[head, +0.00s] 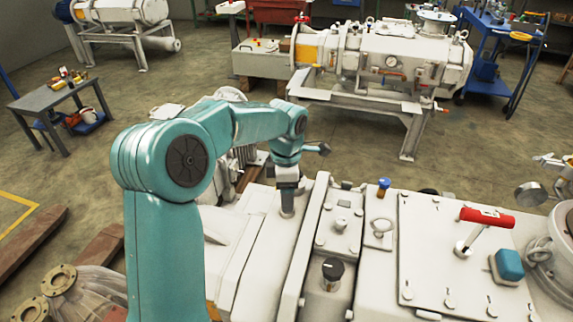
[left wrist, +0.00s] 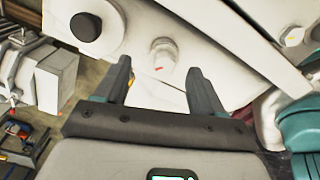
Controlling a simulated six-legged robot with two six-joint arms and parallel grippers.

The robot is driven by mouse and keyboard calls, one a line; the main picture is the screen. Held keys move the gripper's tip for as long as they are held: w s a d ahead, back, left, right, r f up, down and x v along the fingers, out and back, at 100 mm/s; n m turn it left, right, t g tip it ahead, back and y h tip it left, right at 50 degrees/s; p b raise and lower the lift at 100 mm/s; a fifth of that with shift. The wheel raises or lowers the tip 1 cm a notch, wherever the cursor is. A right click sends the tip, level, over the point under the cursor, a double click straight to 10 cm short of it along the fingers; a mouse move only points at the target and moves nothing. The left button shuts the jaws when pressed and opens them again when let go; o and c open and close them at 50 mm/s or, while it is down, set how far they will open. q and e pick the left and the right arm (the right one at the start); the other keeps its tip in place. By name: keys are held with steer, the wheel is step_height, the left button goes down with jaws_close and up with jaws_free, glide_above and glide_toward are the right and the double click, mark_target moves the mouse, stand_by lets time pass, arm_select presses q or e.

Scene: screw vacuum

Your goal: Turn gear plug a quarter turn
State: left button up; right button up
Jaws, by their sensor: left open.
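A round pale plug (left wrist: 163,52) with a small red mark shows in the left wrist view, and I take it for the gear plug. It sits on a white machine surface, just beyond and between the fingertips of my left gripper (left wrist: 159,68). My left gripper is open, with one finger to each side of the plug and a gap visible around it. In the head view my left gripper (head: 287,204) points down at the white machine housing (head: 440,230); its fingers are hard to make out there, and the plug cannot be picked out for certain. My right gripper is not in view.
A black knob (head: 332,270), a red-handled tool (head: 487,217) and a blue cap (head: 508,265) stand up from the housing. A black round cap (left wrist: 85,27) is left of the plug. Another vacuum machine (head: 390,55) stands behind, across open floor.

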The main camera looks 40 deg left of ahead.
arm_select(q)
step_height(320, 180, up, 14)
steer(key=p, duration=0.1)
steer(key=shift+p, duration=0.4)
steer(key=shift+c, duration=1.3)
step_height(320, 180, down, 16)
steer(key=m, duration=1.2)
steer(key=shift+c, duration=0.4)
